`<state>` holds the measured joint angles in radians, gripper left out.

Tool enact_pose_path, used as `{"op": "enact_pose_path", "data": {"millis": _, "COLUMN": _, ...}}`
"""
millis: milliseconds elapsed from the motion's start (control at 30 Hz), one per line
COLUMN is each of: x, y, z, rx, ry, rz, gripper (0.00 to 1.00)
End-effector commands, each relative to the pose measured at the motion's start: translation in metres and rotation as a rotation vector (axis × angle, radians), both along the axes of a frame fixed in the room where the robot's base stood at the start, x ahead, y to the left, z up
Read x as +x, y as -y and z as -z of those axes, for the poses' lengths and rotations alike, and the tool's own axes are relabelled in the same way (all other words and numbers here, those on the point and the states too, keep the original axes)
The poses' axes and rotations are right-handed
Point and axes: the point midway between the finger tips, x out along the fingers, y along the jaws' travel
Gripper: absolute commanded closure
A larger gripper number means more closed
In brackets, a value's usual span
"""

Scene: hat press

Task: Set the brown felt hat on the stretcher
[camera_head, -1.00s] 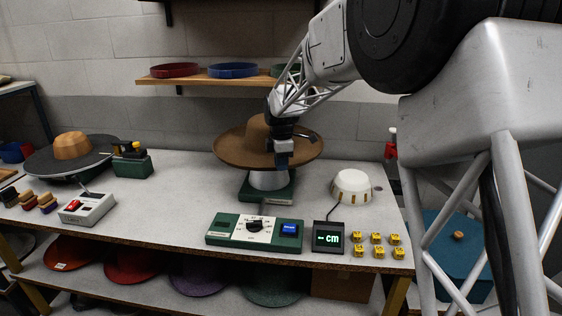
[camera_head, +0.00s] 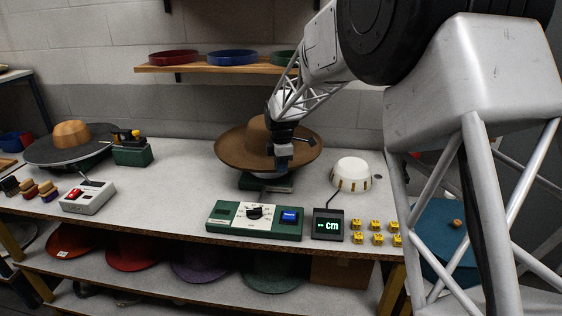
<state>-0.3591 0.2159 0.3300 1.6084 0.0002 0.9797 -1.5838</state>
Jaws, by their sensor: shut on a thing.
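The brown felt hat (camera_head: 234,149) is at mid-bench, crown up, with its wide brim tilted down at the front. My gripper (camera_head: 283,160) is shut on the front right part of its brim. The hat is over a stand with a green base (camera_head: 255,184), and the brim hides most of the stand's pale metal upper part. I cannot tell whether the hat touches the stand. A white dome with slots (camera_head: 351,174) stands bare to the right. A cable links it to a display box (camera_head: 328,225) reading cm. I cannot tell for sure which one is the stretcher.
In front are a green control box with a dial (camera_head: 235,214) and several yellow blocks (camera_head: 376,239). A dark round plate with a wooden crown block (camera_head: 72,134) and a grey switch box (camera_head: 88,198) stand left. A wall shelf (camera_head: 214,67) is behind. Bare bench lies left of the hat.

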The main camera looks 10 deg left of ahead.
Motion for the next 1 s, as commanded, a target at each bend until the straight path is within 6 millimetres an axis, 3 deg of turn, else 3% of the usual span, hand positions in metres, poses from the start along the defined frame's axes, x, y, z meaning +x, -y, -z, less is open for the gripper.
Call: {"op": "enact_pose_path", "data": {"millis": 1000, "x": 0.000, "y": 0.000, "z": 0.057, "rx": 0.000, "ry": 0.000, "rz": 0.000, "gripper": 1.00}}
